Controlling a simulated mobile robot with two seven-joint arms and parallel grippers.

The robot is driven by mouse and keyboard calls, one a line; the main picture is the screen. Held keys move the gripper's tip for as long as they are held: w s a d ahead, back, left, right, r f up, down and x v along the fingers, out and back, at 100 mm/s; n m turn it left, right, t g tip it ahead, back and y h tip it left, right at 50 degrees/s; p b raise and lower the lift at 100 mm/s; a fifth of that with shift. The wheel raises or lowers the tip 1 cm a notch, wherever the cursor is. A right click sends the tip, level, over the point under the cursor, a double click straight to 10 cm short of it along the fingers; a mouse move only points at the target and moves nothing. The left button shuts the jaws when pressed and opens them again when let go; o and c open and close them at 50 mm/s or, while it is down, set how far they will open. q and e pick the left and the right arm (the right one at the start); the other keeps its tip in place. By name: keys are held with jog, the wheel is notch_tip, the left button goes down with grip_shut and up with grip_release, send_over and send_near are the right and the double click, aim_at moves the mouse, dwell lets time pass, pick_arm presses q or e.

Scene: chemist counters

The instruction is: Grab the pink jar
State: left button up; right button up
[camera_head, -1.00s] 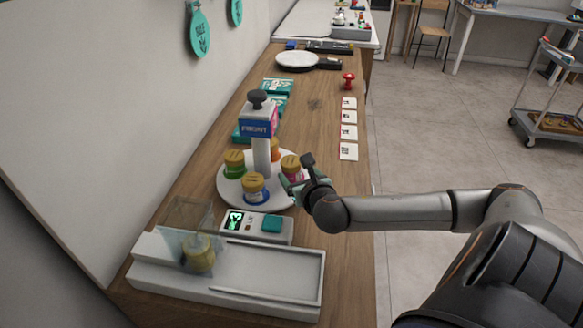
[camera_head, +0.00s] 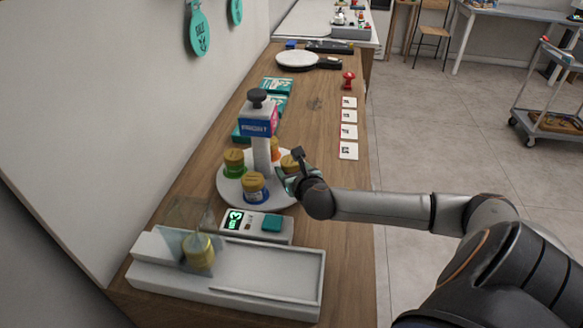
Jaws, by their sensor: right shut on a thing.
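The pink jar (camera_head: 289,163) stands at the right side of a white round turntable (camera_head: 229,193). Only its gold lid shows clearly; my gripper hides most of its body. My right gripper (camera_head: 288,181) comes in from the right and is shut on the pink jar at the turntable's edge. A blue jar (camera_head: 254,190) is at the front of the turntable, a green jar (camera_head: 234,163) at the left, and an orange jar (camera_head: 275,150) behind, partly hidden by the central post. My left gripper is not in view.
In front are a device with a green display (camera_head: 235,220) and a white tray (camera_head: 262,272) with a yellow jar (camera_head: 198,251) behind a clear cover. White cards (camera_head: 348,132) lie along the right edge.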

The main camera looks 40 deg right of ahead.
jog(key=c, duration=0.6)
jog(key=shift+o, duration=0.2)
jog(key=shift+r, duration=0.1)
